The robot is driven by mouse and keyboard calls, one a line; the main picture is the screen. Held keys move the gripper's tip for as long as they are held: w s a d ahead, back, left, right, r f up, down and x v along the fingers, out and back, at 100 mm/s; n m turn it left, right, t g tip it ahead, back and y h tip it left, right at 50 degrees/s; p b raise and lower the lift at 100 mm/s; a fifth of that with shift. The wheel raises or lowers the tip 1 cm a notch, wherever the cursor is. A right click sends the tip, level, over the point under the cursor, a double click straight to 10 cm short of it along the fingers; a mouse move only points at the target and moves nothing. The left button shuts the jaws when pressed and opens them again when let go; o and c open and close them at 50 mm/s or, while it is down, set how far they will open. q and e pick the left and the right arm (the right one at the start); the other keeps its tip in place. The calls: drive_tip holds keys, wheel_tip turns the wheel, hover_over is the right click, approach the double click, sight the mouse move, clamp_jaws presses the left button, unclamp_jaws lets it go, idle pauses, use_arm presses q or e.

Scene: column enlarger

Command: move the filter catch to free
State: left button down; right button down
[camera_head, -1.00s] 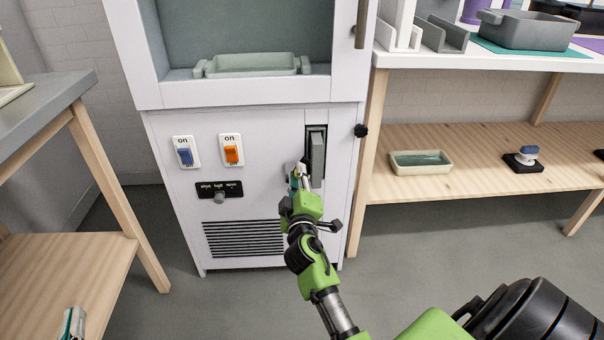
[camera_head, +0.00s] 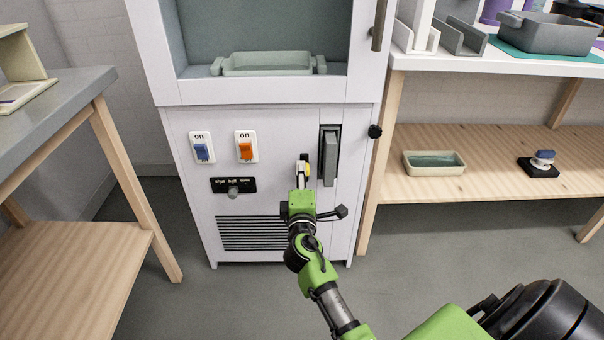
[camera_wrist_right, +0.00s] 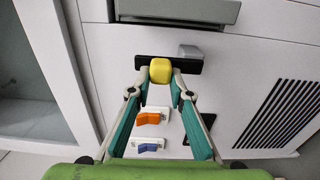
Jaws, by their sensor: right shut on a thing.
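The catch shows as a yellow block (camera_wrist_right: 160,70) on a black plate (camera_wrist_right: 143,63) on the cabinet's white front panel. A grey block (camera_wrist_right: 190,51) sits on the same plate, to the right in the wrist view. My right gripper (camera_wrist_right: 161,74) is shut on the yellow block, its fingertips on both sides of it. In the head view the right gripper (camera_head: 304,172) is against the panel, just left of the large grey lever (camera_head: 329,157). It hides most of the black plate there, and no label on it is readable. My left gripper is not in view.
Left of my right gripper are a blue switch (camera_head: 202,151), an orange switch (camera_head: 246,150) and a small black plate with a round knob (camera_head: 233,192). A vent (camera_head: 250,233) lies below. A wooden shelf (camera_head: 480,193) stands to the right, a grey-topped bench (camera_head: 60,105) to the left.

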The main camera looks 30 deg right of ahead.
drive_tip(key=shift+r, duration=0.15)
drive_tip(key=c, duration=1.8)
unclamp_jaws()
drive_tip(key=shift+w, duration=0.1)
drive_tip(key=shift+c, duration=0.2)
drive_tip(key=v, duration=1.2)
drive_tip(key=shift+d, duration=0.1)
